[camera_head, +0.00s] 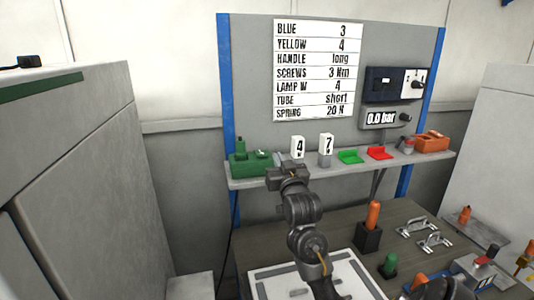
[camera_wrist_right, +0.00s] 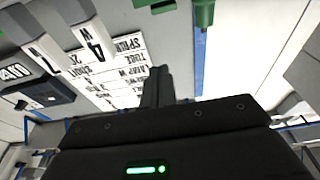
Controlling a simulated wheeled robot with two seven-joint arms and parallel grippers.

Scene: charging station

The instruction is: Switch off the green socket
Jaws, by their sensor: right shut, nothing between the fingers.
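The green socket (camera_head: 250,165) sits at the left end of the grey shelf. It has an upright green part on top, and its right end is close to my gripper. My right gripper (camera_head: 283,162) is in front of the shelf, just right of the socket. I cannot tell whether they touch. In the right wrist view its fingers (camera_wrist_right: 158,88) are together and empty, and a green part of the socket (camera_wrist_right: 203,14) shows at the top edge, apart from the fingertips. A switch on the socket cannot be made out. My left gripper is out of view.
Two white blocks marked 4 (camera_head: 298,147) and 7 (camera_head: 326,144) stand right of the gripper on the shelf (camera_head: 345,172). Green (camera_head: 350,157) and red (camera_head: 380,152) trays are farther right. A sign (camera_head: 318,70) hangs behind. The workbench (camera_head: 330,222) below holds several parts.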

